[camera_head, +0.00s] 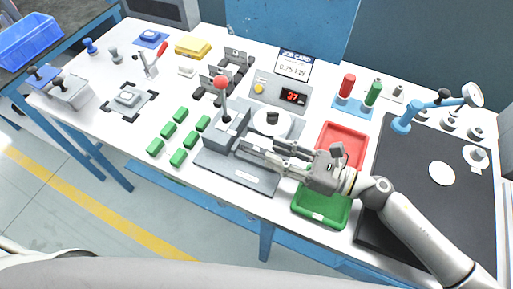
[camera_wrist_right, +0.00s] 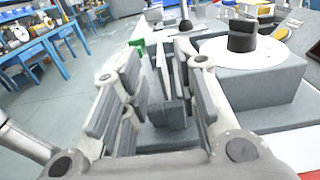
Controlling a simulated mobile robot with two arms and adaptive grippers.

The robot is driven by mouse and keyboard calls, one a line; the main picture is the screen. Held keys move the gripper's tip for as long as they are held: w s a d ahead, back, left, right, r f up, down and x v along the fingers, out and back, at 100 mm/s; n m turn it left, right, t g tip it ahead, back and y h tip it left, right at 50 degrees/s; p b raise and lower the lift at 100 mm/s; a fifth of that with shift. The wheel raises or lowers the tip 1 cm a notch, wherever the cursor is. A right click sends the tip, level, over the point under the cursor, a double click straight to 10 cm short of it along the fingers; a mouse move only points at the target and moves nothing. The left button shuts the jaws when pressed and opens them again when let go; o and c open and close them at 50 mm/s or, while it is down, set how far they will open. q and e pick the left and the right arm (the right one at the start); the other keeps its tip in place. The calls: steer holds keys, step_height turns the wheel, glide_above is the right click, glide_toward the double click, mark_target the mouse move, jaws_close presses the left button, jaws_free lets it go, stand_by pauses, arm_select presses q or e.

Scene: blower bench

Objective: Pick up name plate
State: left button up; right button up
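My right gripper (camera_head: 262,146) is over the grey fixture (camera_head: 218,168) with the red-knobbed lever (camera_head: 222,85), reaching in from the right. In the right wrist view its two finger pads (camera_wrist_right: 160,88) stand apart. A thin, pale, upright piece (camera_wrist_right: 161,66) shows between them, with dark grey blocks below it; it may be the name plate, but I cannot tell for sure. No clear contact between the pads and this piece shows. The fingers hide part of the fixture. My left gripper is not in view.
A round white disc with a black knob (camera_head: 272,118) stands close behind the gripper. A red tray (camera_head: 358,131) and a green tray (camera_head: 338,218) lie to the right. Several green blocks (camera_head: 179,157) are at left. A display box (camera_head: 292,98) stands behind.

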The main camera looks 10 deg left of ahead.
steer(key=shift+c, duration=0.3)
jaws_close()
steer(key=shift+r, duration=0.1)
steer(key=shift+r, duration=0.2)
steer(key=r, duration=0.3)
steer(key=shift+s+a+r, duration=0.25)
steer(key=shift+s+r, duration=0.05)
steer(key=s+a+r+p, duration=0.8)
steer(key=s+a+p, duration=0.1)
steer(key=p, duration=0.2)
steer(key=shift+a+r, duration=0.25)
steer(key=shift+r, duration=0.15)
